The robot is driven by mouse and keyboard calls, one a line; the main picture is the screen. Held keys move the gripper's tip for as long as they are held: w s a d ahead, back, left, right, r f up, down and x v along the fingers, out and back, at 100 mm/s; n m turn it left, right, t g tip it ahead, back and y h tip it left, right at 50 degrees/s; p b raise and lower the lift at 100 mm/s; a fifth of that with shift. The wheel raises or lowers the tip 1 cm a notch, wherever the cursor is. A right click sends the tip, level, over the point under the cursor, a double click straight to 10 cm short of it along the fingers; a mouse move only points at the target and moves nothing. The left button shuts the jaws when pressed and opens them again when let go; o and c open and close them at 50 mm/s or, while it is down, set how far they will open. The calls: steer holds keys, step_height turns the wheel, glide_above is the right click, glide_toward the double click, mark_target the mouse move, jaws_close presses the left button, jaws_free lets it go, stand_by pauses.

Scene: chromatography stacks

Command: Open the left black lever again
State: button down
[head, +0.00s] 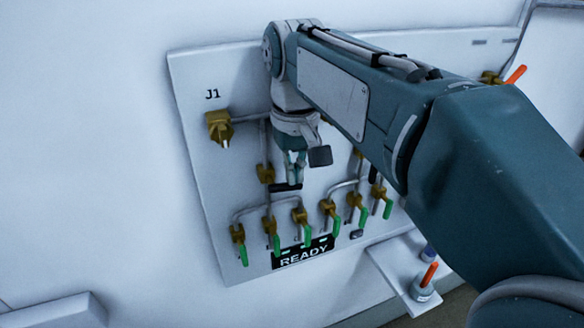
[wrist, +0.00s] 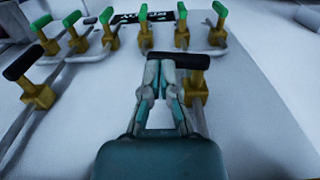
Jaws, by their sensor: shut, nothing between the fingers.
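The left black lever (head: 287,187) sits on a brass valve (head: 266,173) on the white panel. It lies crosswise to its pipe. In the wrist view, which is turned about, this lever (wrist: 190,60) is right of centre on its brass valve (wrist: 194,82). My gripper (head: 294,181) is shut and empty, pointing down the panel. In the wrist view my gripper's fingertips (wrist: 164,66) are right at the lever's handle; I cannot tell whether they touch it. The other black lever (wrist: 22,62) is at the wrist view's left, tilted roughly along its pipe.
A row of valves with green levers (head: 307,235) runs below, beside the READY sign (head: 303,253). A J1 brass fitting (head: 219,127) is upper left. An orange-handled valve (head: 515,75) is upper right. A small shelf (head: 393,275) juts out lower right. My arm hides the panel's right part.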

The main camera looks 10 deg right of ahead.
mark_target(295, 188)
steer(key=shift+w+d+f, duration=0.1)
steer(key=shift+d+f, duration=0.05)
steer(key=shift+f, duration=0.45)
steer(key=shift+d+f, duration=0.15)
steer(key=shift+f, duration=0.45)
steer(key=shift+a+f, duration=0.2)
steer(key=shift+f, duration=0.8)
steer(key=shift+r, duration=0.85)
step_height(295, 188, up, 12)
steer(key=shift+a, duration=0.15)
steer(key=shift+f, duration=0.1)
